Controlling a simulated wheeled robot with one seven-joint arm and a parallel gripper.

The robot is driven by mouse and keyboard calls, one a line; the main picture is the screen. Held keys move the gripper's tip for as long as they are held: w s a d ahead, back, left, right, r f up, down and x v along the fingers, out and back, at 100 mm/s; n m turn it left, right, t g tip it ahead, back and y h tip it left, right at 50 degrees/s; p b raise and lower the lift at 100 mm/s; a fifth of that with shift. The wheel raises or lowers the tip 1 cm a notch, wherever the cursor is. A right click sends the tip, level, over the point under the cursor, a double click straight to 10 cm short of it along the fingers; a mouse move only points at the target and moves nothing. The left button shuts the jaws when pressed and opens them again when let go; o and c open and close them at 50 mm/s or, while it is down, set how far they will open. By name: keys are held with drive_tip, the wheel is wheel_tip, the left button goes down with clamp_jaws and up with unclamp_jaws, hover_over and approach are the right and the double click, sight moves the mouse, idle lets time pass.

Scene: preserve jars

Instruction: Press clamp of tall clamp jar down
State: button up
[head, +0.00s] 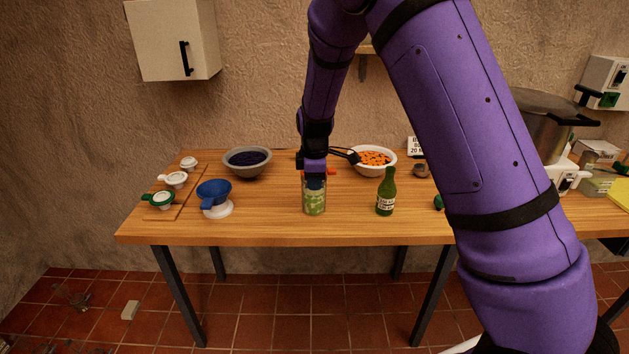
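A tall glass jar (314,201) with green contents stands upright near the front middle of the wooden table; I take it as the tall clamp jar. My gripper (315,183) points straight down at the jar's top, with its fingertips at or just in front of the upper part. The gripper hides the lid and clamp, so I cannot tell the clamp's position or whether the fingers touch it. The finger gap is too small to make out. A small orange-red piece (332,171) shows beside the gripper; I cannot tell what it belongs to.
A green bottle (386,195) stands right of the jar. A bowl of orange pieces (373,160) is behind it, and a grey bowl (247,162) is back left. A blue funnel (213,193) is left. Bare table (268,208) lies between funnel and jar. My purple arm hides much at right.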

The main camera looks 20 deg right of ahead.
drive_tip(key=shift+s+f+t, duration=0.15)
drive_tip(key=shift+t, duration=0.15)
clamp_jaws()
drive_tip(key=f+t+h, duration=0.1)
drive_tip(key=f+t, duration=0.1)
drive_tip(key=t, duration=0.2)
drive_tip(key=f+t+h, duration=0.2)
drive_tip(key=f+t, duration=0.1)
drive_tip(key=t, duration=0.2)
drive_tip(key=f+t+h, duration=0.1)
drive_tip(key=f+t, duration=0.1)
drive_tip(key=t, duration=0.2)
drive_tip(key=shift+s+a+f+t, duration=0.1)
drive_tip(key=shift+s+f+t, duration=0.05)
drive_tip(key=shift+s+t, duration=0.15)
drive_tip(key=t, duration=0.1)
drive_tip(key=w+f+t+h, duration=0.1)
drive_tip(key=shift+t, duration=0.4)
drive_tip(key=shift+w+d+f+t+h, duration=0.25)
drive_tip(key=shift+w+t+h, duration=0.15)
drive_tip(key=shift+t, duration=0.4)
